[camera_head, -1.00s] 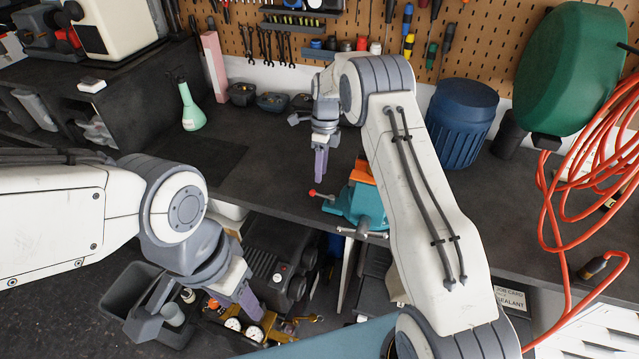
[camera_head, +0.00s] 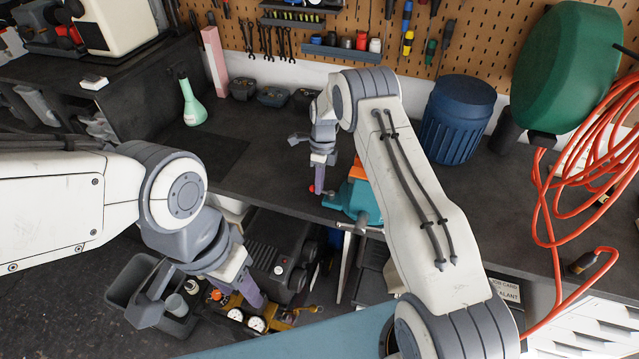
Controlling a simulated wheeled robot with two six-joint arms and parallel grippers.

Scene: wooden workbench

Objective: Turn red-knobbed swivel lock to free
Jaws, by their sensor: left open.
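A teal vise (camera_head: 343,197) with an orange top part (camera_head: 357,169) stands at the bench's front edge. The red knob (camera_head: 312,189) sticks out at its left; its lever is mostly hidden. My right gripper (camera_head: 308,166) is over the knob with its fingers apart. One purple finger points down with its tip right at the knob; I cannot tell whether they touch. My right arm covers the vise's right side. My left gripper (camera_head: 198,306) is open and empty, low at the left in front of the bench, well away from the vise.
A grey bin (camera_head: 130,278) and yellow gauge gear (camera_head: 285,320) lie below my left gripper. An orange hose (camera_head: 545,215) hangs at the right. The bench left of the vise is clear.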

